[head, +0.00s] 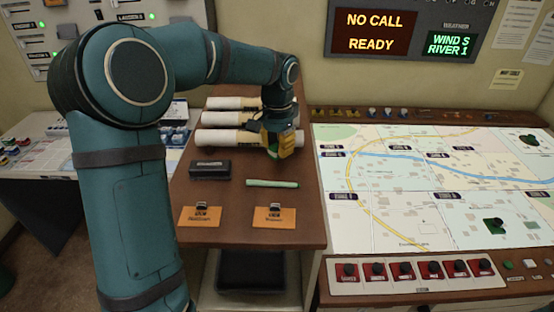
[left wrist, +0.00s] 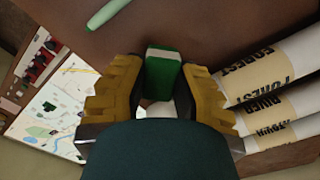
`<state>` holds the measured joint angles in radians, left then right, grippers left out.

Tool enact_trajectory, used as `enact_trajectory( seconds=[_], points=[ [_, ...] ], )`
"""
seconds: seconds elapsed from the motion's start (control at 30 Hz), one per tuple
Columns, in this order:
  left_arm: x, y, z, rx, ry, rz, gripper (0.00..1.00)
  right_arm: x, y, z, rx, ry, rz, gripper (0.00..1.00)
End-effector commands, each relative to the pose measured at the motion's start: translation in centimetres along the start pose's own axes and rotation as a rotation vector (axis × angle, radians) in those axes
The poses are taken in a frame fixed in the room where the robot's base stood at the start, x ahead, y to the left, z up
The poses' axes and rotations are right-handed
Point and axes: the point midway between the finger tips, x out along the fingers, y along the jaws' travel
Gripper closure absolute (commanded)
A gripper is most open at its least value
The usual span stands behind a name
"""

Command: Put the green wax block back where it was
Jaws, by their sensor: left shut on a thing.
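The green wax block (left wrist: 163,68) is held between the yellow fingers of my left gripper (left wrist: 160,92) in the left wrist view. In the head view my left gripper (head: 285,146) is over the back right of the brown desk (head: 235,237), at the front rolled map (head: 240,138). The arm and fingers mostly hide the block there. I cannot tell whether the block touches the desk. My right gripper is not in view.
A light green stick (head: 272,183) and a dark block (head: 210,169) lie on the desk. Two orange cards (head: 200,216) (head: 274,216) lie nearer its front edge. Rolled maps lie at the back. A map board (head: 405,225) with buttons (head: 404,271) is to the right.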

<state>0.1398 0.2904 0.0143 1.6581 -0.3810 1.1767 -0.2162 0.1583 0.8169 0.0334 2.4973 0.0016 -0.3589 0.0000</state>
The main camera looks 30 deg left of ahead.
Motion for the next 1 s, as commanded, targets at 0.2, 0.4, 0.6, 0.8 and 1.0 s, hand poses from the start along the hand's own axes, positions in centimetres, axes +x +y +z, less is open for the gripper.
enact_trajectory(
  seconds=[0.2,0.4,0.6,0.8,1.0],
  points=[
    [1.7,0.0,0.0,0.0,-0.001,0.001,1.0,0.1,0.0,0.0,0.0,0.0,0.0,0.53],
    [4.1,0.0,0.0,0.0,0.0,0.0,1.0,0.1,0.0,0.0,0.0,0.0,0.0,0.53],
    [4.1,0.0,0.0,0.0,0.002,-0.001,1.0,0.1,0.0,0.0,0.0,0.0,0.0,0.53],
    [4.5,0.0,0.0,0.0,0.002,-0.001,0.63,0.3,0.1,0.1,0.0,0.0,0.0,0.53],
    [4.4,0.0,0.0,0.0,0.002,-0.001,0.48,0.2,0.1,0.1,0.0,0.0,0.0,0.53]
  ],
)
